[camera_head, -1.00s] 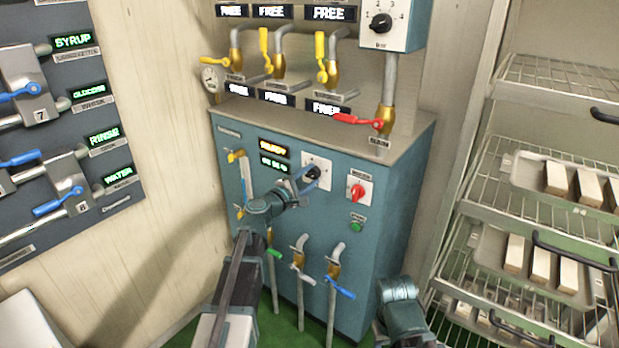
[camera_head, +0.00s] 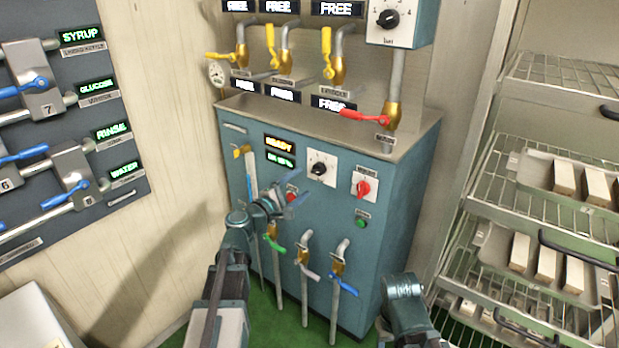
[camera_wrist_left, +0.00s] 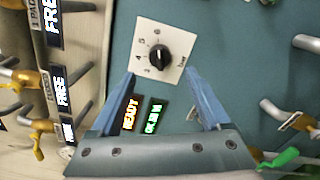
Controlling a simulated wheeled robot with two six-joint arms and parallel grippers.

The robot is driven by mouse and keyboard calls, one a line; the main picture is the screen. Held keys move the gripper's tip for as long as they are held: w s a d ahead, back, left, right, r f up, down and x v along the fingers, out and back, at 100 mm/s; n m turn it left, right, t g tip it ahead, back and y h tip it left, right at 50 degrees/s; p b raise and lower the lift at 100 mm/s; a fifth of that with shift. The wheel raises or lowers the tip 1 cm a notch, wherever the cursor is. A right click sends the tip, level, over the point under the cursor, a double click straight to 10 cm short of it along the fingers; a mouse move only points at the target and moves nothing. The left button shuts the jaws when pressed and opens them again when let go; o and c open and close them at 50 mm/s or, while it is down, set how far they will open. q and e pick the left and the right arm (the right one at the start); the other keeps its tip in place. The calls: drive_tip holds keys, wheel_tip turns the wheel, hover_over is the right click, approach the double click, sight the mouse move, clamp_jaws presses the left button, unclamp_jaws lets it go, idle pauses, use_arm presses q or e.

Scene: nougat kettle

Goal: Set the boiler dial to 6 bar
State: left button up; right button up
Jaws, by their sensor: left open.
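The boiler dial, a black knob on a square white plate (camera_head: 321,168), is on the front of the blue boiler cabinet (camera_head: 385,215). The dial also shows in the left wrist view (camera_wrist_left: 158,54), upright on the panel, with numbers around it. Its exact setting is too small to read. My left gripper (camera_head: 293,196) is open and empty, below and left of the dial in the head view. In the left wrist view its blue fingers (camera_wrist_left: 163,84) are spread apart, with the dial beyond their tips and not touched. My right gripper is not in view.
A red switch (camera_head: 363,188) and a green button (camera_head: 361,223) are right of the dial. Taps with green (camera_head: 275,244), white and blue handles project below. A rack with trays (camera_head: 560,200) stands at the right.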

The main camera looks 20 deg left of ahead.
use_arm(q)
drive_tip(key=v, duration=0.6)
drive_tip(key=shift+w, duration=0.1)
drive_tip(key=s+d+m+g+h+p, duration=0.1)
drive_tip(key=s+d+m+g+p, duration=0.25)
drive_tip(key=d, duration=0.35)
drive_tip(key=s+d+m+g+h+p, duration=0.1)
drive_tip(key=s+d+m+g+p, duration=0.1)
drive_tip(key=d+m+g+p, duration=0.45)
drive_tip(key=s+d+m+g+p, duration=0.1)
drive_tip(key=s+d+m+p, duration=0.15)
drive_tip(key=d, duration=0.55)
drive_tip(key=s+r+m+g+y+p, duration=0.1)
drive_tip(key=s+m+g+y+p, duration=0.5)
drive_tip(key=s, duration=0.9)
drive_tip(key=m+y+p, duration=0.3)
drive_tip(key=p, duration=0.2)
drive_tip(key=shift+d+r+m+y, duration=0.2)
drive_tip(key=shift+r+m+y, duration=0.1)
drive_tip(key=shift+m, duration=0.05)
